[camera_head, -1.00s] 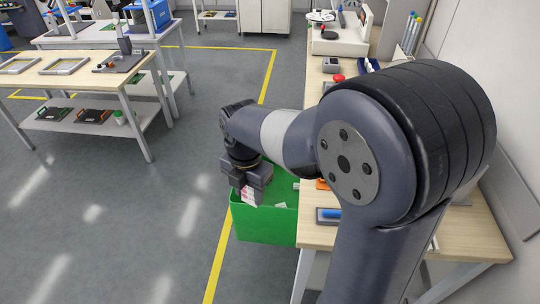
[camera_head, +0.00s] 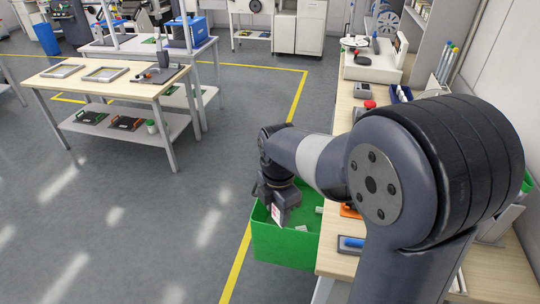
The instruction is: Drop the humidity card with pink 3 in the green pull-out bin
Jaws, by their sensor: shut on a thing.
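My gripper (camera_head: 277,208) points down over the green pull-out bin (camera_head: 284,247) beside the workbench. It is shut on a small white card with pink-red marks, the humidity card (camera_head: 276,215), which hangs at the fingertips. The card is at the height of the bin's rim or a little above; I cannot tell exactly. The number on the card is too small to read. Some pale pieces lie inside the bin, partly hidden by my gripper and arm.
The wooden workbench (camera_head: 336,262) stands right of the bin, with a blue-handled item (camera_head: 352,243) and an orange item (camera_head: 349,211) on it. A table with frames (camera_head: 118,84) stands at the left. Open grey floor with a yellow line lies left of the bin.

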